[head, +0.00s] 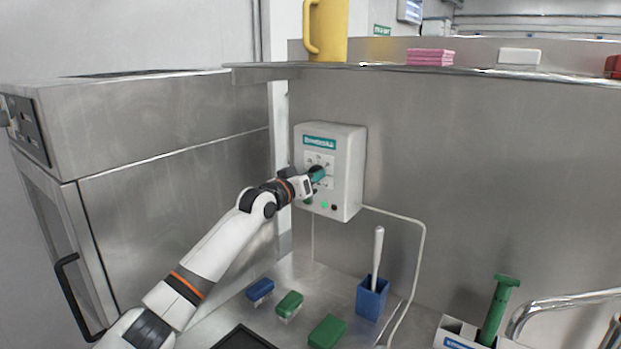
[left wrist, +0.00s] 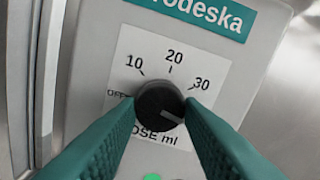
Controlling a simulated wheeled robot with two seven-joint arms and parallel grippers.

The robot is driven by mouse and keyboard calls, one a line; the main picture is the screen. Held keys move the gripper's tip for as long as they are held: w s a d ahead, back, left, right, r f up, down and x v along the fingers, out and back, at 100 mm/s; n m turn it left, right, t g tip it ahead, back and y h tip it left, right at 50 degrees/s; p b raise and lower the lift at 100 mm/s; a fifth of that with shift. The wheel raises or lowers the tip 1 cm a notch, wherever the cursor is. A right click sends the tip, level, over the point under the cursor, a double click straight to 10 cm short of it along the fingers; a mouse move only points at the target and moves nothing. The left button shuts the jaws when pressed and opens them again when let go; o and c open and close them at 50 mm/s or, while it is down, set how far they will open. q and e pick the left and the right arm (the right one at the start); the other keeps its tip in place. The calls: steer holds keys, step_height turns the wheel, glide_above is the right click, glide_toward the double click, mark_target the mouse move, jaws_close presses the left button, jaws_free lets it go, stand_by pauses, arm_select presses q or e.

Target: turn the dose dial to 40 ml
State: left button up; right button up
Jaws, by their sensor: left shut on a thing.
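The black dose dial (left wrist: 160,101) is on the front of a pale wall-mounted dispenser box (head: 348,150). In the left wrist view, its white label reads OFF, 10, 20 and 30 around the dial, with "DOSE ml" below. The area past 30 is hidden by a finger. A light pointer line on the dial points to the lower right, past the 30 direction, towards the right finger. My left gripper (head: 317,175) is at the box front, its teal fingers (left wrist: 158,110) shut on the dial from both sides. My right gripper is not in view.
A green light (head: 323,205) and a black button (head: 334,208) are low on the box. Below are brushes (head: 290,304), a blue holder (head: 371,298) with a white handle, and a cable. A shelf above holds a yellow jug (head: 331,30). A steel cabinet (head: 170,150) stands left.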

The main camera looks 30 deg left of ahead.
arm_select(q)
steer(key=shift+f, duration=0.2)
steer(key=o, duration=1)
steer(key=shift+r, duration=0.15)
steer(key=shift+c, duration=0.2)
steer(key=s+a+b, duration=0.1)
steer(key=s+b, duration=0.2)
steer(key=s, duration=0.9)
steer(key=shift+a, duration=0.3)
